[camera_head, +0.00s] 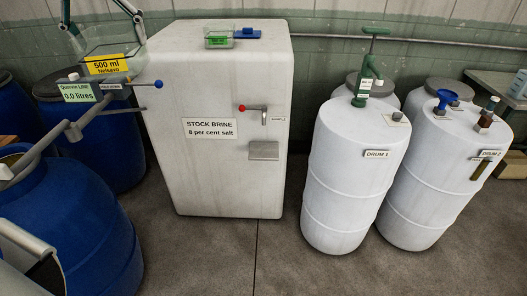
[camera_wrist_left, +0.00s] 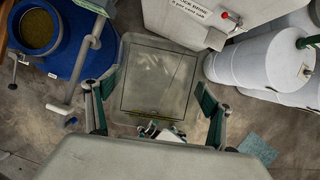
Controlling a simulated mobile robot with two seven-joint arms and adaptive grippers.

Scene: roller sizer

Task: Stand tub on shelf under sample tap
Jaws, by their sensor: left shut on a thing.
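My left gripper (camera_head: 106,34) is at the upper left of the head view, shut on a clear tub (camera_head: 118,42) with a yellow "500 ml" label. In the left wrist view the green fingers of the gripper (camera_wrist_left: 155,108) sit on both sides of the tub (camera_wrist_left: 158,75), which looks empty. The tub is in the air, left of the stock brine tank (camera_head: 215,80). The sample tap (camera_head: 263,110), with a red knob, is on the tank's front. The small grey shelf (camera_head: 263,151) is below it and bare. My right gripper is out of view.
White drums (camera_head: 345,180) stand at right. The floor before the tank is clear.

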